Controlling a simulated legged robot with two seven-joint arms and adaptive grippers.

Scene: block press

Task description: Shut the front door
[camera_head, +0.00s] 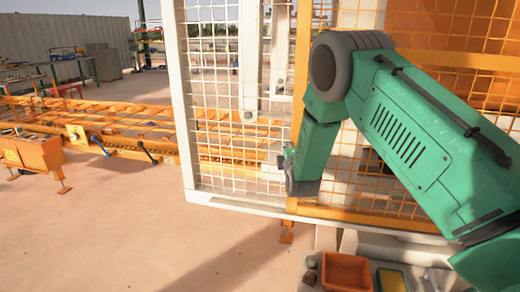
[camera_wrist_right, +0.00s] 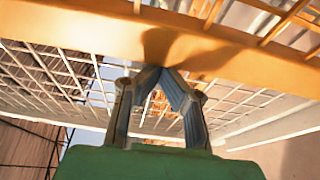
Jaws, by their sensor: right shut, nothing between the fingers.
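The front door (camera_head: 178,110) is a white-framed panel of wire mesh in the head view. Its left edge stands out well to the left of the machine's orange post (camera_head: 299,75), so it looks ajar; the exact angle is unclear. My right arm crosses the door from the right and hides part of it. My right gripper (camera_wrist_right: 166,70) is shut and empty in the wrist view, its fingertips together close to an orange bar (camera_wrist_right: 250,62). I cannot tell whether they touch it. In the head view its fingers are mostly hidden by the wrist. My left gripper is out of view.
An orange conveyor frame (camera_head: 115,125) runs off to the left. The floor (camera_head: 130,225) at the front left is clear.

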